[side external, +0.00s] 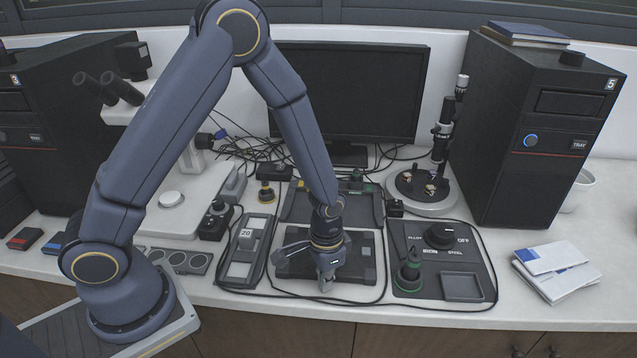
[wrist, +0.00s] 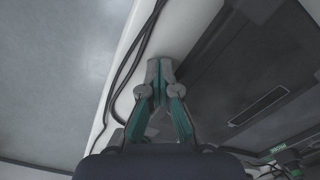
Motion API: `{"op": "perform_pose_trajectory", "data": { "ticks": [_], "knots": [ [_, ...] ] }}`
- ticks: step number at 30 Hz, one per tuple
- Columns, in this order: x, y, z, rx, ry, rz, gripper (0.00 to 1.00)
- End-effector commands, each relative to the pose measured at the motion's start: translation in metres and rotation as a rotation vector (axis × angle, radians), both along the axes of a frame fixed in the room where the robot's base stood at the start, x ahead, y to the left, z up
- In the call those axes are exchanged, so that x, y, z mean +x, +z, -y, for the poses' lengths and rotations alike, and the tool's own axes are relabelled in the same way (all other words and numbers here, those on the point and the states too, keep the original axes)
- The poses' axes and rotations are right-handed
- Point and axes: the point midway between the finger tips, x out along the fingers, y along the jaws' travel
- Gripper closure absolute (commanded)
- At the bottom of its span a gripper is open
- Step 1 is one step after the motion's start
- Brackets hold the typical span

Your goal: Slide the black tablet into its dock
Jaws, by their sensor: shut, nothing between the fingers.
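The black tablet (side external: 364,268) lies flat near the counter's front edge, with thick corners and a dark screen. In the wrist view the tablet (wrist: 225,75) fills the right side. The dock appears to be the dark grey tray (side external: 298,206) directly behind the tablet, partly hidden by my arm. The tablet looks to be in front of it, not inside. My gripper (side external: 325,287) points down at the tablet's front edge and hides part of it. Its fingers are shut and empty in the wrist view (wrist: 160,66), beside the tablet's edge; contact is unclear.
A black cable (side external: 385,280) loops around the tablet area. A slotted grey holder (side external: 236,268) stands left and a knob panel (side external: 471,262) right. A monitor (side external: 355,90) stands behind. White counter (wrist: 180,35) shows along the front edge.

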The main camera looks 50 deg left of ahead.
Motion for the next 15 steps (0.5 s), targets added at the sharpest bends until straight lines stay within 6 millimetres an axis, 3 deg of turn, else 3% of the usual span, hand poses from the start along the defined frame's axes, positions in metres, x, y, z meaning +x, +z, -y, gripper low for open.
{"op": "perform_pose_trajectory", "data": {
  "ticks": [15],
  "knots": [
    [0.019, 0.0, -0.02, 0.001, 0.002, 0.001, 1.0]
  ]
}}
